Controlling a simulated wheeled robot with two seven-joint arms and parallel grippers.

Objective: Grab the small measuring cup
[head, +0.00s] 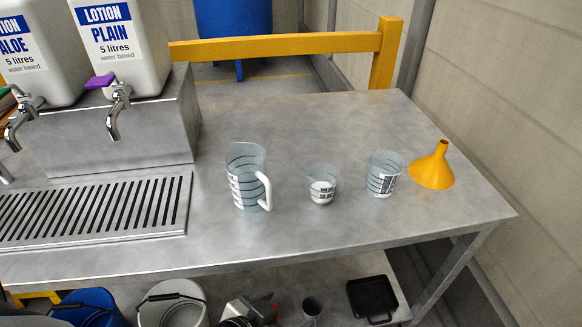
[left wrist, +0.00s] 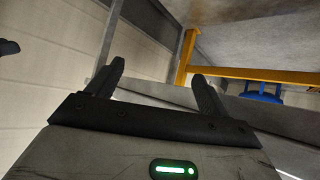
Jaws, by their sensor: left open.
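The small measuring cup (head: 321,184) stands upright on the steel bench (head: 290,120), a short clear cup with dark marks and some white at its lower part. It is between a larger clear jug (head: 246,177) with a white handle on the left and a medium clear beaker (head: 382,174) on the right. My left gripper (left wrist: 158,82) shows in the left wrist view, open with nothing between its fingers, and no cup is in that view. Neither gripper shows in the head view.
A yellow funnel (head: 433,168) stands at the right of the bench. Lotion containers (head: 122,45) with taps sit on a steel block at the left, behind a drain grate (head: 95,208). Buckets and a black tray (head: 372,298) are on the lower shelf. The bench front is clear.

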